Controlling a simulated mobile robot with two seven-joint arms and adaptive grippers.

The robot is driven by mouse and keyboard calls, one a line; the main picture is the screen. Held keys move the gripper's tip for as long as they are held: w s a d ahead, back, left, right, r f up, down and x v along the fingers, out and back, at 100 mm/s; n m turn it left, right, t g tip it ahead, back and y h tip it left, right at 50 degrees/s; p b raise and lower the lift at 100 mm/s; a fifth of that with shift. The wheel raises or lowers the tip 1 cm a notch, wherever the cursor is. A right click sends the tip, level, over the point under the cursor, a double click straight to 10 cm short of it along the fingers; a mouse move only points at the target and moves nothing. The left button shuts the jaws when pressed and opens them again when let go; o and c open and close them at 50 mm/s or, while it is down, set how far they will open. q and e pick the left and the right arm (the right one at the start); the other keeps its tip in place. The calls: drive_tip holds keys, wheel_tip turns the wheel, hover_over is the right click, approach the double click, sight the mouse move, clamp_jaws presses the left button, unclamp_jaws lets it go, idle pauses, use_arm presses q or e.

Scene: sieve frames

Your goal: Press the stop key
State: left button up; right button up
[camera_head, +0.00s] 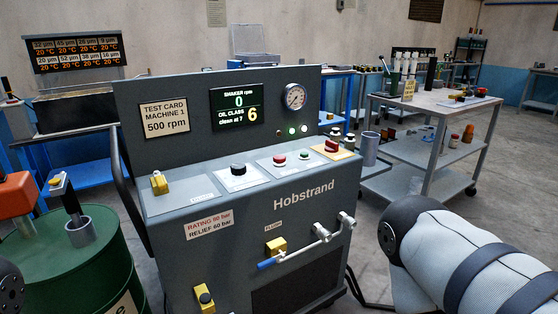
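The grey Hobstrand machine (250,222) stands in front of me with a sloped control panel. On the panel are a red round button (279,160) and a green round button (304,154), each on a pale plate. The labels are too small to read, so which is the stop key is not confirmed by text. Left of them is a black knob (238,169), and right of them a red rotary handle (332,146) on a yellow-edged plate. Neither of my grippers is in view; only part of my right arm shows at lower right and a dark joint of mine at lower left.
The display (239,111) reads shaker 0 rpm, oil class 6, clean at 7. A gauge (295,97) sits beside it. A blue-handled lever (290,253) sticks out from the front. A green drum (75,262) stands at left, a grey cart (440,112) at right.

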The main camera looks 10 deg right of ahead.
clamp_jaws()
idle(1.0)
